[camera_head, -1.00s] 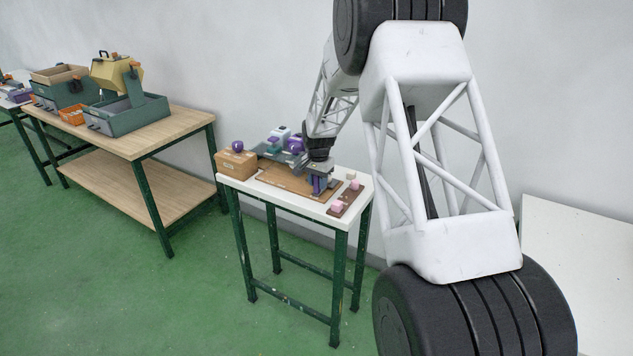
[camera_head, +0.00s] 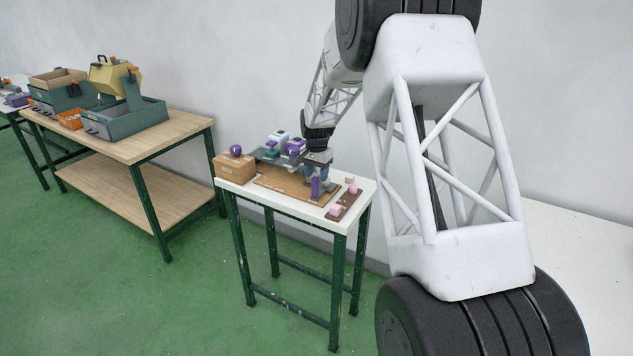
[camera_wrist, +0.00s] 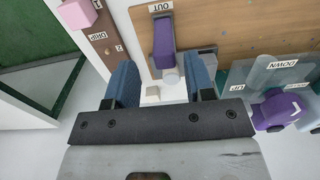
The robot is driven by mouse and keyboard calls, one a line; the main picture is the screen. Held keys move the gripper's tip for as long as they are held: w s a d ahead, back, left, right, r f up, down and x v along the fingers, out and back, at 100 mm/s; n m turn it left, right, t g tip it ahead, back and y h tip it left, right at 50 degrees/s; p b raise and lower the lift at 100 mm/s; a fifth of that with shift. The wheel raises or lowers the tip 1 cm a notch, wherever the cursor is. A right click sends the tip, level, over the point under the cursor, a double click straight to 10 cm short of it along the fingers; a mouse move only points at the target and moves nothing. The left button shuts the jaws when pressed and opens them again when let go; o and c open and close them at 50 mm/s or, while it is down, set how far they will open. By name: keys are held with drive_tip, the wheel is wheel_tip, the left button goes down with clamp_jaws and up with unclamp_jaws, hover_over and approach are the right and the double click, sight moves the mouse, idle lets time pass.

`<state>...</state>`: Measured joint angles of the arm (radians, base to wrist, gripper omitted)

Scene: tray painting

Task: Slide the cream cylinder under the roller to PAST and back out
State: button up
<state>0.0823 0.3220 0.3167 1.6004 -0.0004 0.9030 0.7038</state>
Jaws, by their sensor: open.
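My gripper (camera_wrist: 162,68) is open in the wrist view, its two blue fingers apart with nothing visibly held. A purple upright part (camera_wrist: 163,43) stands in a grey guide marked OUT, just ahead of the space between the fingers. A pale cylindrical piece (camera_wrist: 172,77) shows at its near end; I cannot tell whether this is the cream cylinder. A small cream block-like piece (camera_wrist: 152,93) lies on the white top between the fingers. In the head view my gripper (camera_head: 320,185) is over the right part of the small table, beside the purple part. The roller and PAST mark are not clearly seen.
A brown strip marked DRIP (camera_wrist: 103,42) carries a pink block (camera_wrist: 80,13). Right are a clear plate marked DOWN (camera_wrist: 272,72) and a purple knob (camera_wrist: 272,112). A brown box (camera_head: 234,168) stands at the table's left end. A wooden bench (camera_head: 185,131) is farther left.

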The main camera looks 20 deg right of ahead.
drive_tip(key=shift+r, duration=1.45)
drive_tip(key=shift+s, duration=0.1)
idle(0.5)
drive_tip(key=shift+s+r, duration=0.15)
drive_tip(key=shift+r, duration=0.1)
drive_tip(key=s+a+r+n, duration=0.1)
drive_tip(key=s+r, duration=0.4)
drive_tip(key=s, duration=0.4)
drive_tip(key=s+a+r+n+t, duration=0.1)
drive_tip(key=s+a+r+n, duration=0.1)
drive_tip(key=s+r, duration=0.45)
drive_tip(key=s+a+r+n, duration=0.1)
drive_tip(key=s+r, duration=0.3)
drive_tip(key=s, duration=0.6)
drive_tip(key=s+a+n, duration=0.1)
drive_tip(key=s+n, duration=0.1)
drive_tip(key=s, duration=1.3)
drive_tip(key=s+a+f+n+t, duration=0.1)
drive_tip(key=s+n, duration=0.1)
drive_tip(key=s, duration=1.4)
drive_tip(key=shift+a+n+t, duration=0.3)
drive_tip(key=shift+a+n, duration=0.05)
drive_tip(key=shift+n, duration=0.05)
